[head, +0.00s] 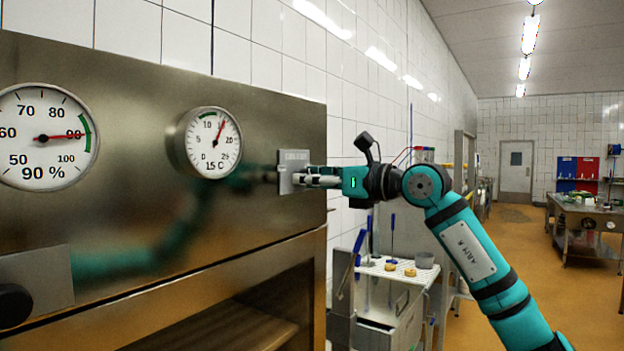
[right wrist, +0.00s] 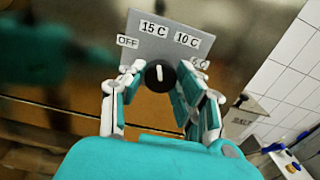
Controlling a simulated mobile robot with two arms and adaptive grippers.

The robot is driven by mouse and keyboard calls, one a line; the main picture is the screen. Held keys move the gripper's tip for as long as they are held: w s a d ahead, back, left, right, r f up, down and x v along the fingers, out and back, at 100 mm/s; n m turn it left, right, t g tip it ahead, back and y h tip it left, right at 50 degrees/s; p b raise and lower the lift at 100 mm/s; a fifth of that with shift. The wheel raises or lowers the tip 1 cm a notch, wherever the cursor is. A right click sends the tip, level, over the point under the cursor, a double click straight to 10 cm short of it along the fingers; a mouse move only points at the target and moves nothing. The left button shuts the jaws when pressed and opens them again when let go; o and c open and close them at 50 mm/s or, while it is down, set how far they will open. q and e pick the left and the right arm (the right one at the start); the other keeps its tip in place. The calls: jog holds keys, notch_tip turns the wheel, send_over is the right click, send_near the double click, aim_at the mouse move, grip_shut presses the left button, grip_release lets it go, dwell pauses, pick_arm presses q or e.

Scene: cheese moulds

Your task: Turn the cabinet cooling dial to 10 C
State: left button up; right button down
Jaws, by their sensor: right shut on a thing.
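The cooling dial is a black round knob (right wrist: 160,76) with a white pointer line, on a grey plate (right wrist: 138,22) on the cabinet front. The plate carries labels OFF, 15 C, 10 C and one more partly hidden by a finger. The pointer points up, between 15 C and 10 C, seemingly nearer 15 C. My right gripper (right wrist: 162,80) is shut on the knob, one finger on each side. In the head view my right gripper (head: 308,180) reaches the plate (head: 291,160) from the right and hides the knob. My left gripper is not in view.
The steel cabinet (head: 130,110) bears a humidity gauge (head: 45,150) and a thermometer (head: 210,142), its red needle between 10 and 20. A second black knob (head: 14,305) is at lower left. A white cart (head: 400,275) with tools stands beside the cabinet.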

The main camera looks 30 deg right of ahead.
jog(key=shift+m, duration=4.3)
jog(key=c, duration=1)
grip_release()
jog(key=shift+o, duration=0.2)
